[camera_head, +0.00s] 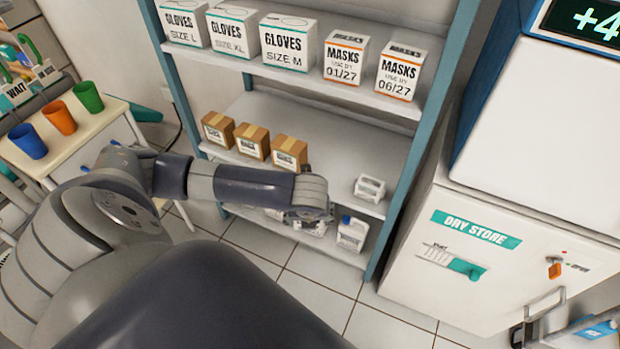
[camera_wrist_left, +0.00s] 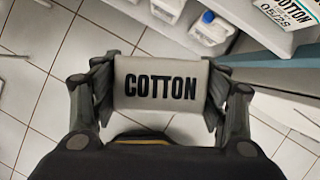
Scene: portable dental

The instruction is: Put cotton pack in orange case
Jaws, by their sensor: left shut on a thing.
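The cotton pack (camera_wrist_left: 160,86) is a pale block with COTTON printed in black. In the left wrist view it sits between the fingers of my left gripper (camera_wrist_left: 160,92), which is shut on it from both sides. In the head view my left gripper (camera_head: 312,222) is in front of the shelf unit, near the lower shelves. The pack is mostly hidden there by my own wrist. I see no orange case that I can identify in either view. My right gripper is not in view.
A shelf unit (camera_head: 347,127) holds glove and mask boxes, brown boxes (camera_head: 252,140), a small white pack (camera_head: 370,187) and a white bottle (camera_head: 352,233). A dry store cabinet (camera_head: 425,285) stands right. A cart with cups (camera_head: 58,118) stands left. Tiled floor (camera_head: 318,295) is open between.

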